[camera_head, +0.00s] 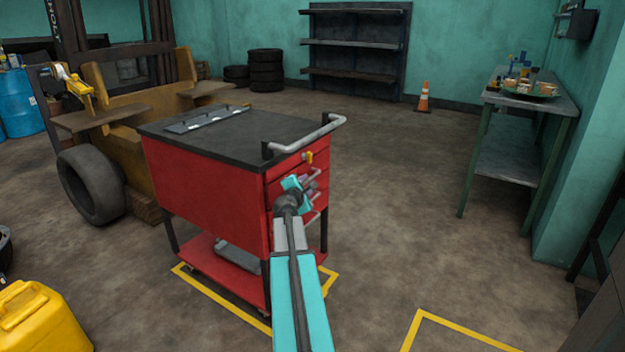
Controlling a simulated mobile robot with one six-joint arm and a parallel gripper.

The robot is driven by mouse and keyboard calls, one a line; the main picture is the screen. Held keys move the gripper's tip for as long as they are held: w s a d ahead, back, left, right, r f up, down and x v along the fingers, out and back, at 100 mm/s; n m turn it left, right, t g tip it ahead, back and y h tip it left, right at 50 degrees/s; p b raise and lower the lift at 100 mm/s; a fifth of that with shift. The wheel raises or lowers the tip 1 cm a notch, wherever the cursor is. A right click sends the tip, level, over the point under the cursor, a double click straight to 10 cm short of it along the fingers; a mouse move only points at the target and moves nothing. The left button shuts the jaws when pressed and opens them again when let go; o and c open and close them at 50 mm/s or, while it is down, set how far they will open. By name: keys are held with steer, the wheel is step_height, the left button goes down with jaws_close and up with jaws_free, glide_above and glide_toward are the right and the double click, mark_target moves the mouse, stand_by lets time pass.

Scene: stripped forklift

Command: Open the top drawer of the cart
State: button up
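The red cart (205,200) with a dark top stands in the middle of the view, its drawer fronts facing right. The top drawer (285,170) looks closed and has a yellow tag or latch (308,157) on its front. Light drawer handles stick out below it. A grey push bar (308,137) runs above the drawers. My gripper (303,184) is at the drawer fronts, just below the yellow piece and close to a handle. My arm hides part of the lower drawers. I cannot tell whether the fingers are open or shut, or touch a handle.
Yellow floor lines (335,275) lie around the cart's base. A stripped forklift (135,85) with a loose tire (91,186) stands left. A yellow canister (40,318) is at lower left. A green workbench (506,158) stands right. The floor right of the cart is clear.

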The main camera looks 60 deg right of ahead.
mark_target(312, 176)
steer(key=shift+b+x, duration=0.35)
steer(key=shift+x, duration=4.35)
jaws_close()
steer(key=shift+a, duration=0.15)
